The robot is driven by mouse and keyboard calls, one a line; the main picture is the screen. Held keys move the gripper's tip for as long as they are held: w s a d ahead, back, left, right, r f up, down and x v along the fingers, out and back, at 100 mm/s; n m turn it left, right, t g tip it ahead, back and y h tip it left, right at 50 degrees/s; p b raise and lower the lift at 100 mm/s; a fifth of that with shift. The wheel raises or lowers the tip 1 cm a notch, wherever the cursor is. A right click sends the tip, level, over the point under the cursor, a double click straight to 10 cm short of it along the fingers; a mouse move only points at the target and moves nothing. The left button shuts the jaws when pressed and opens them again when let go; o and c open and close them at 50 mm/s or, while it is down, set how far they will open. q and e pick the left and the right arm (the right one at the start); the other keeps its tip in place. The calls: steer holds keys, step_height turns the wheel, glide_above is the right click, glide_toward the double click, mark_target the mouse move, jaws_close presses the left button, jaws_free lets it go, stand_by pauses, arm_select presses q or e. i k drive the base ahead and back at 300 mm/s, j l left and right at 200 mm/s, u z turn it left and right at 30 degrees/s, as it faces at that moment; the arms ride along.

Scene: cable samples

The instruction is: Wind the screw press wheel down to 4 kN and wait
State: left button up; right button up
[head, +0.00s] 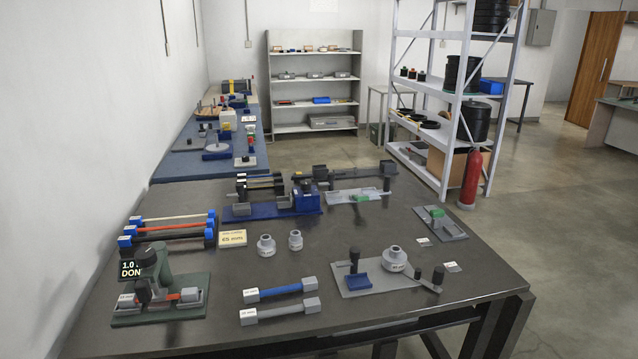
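A green press-like device (160,290) stands at the front left of the dark table. A dark, rounded part (148,258) sits at its top, and red and grey pieces lie across its lower part. I cannot tell for certain which part is the screw press wheel. Neither of my grippers is in view.
Blue (280,291) and grey (281,311) bars with end blocks lie at the table's front. Grey fittings (266,245) and a blue fixture (270,207) stand behind. A fire extinguisher (470,180) stands by the shelves.

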mark_target(145, 257)
steer(key=j+u, duration=0.25)
steer(key=u, duration=0.25)
steer(key=j+u, duration=0.3)
steer(key=u, duration=0.15)
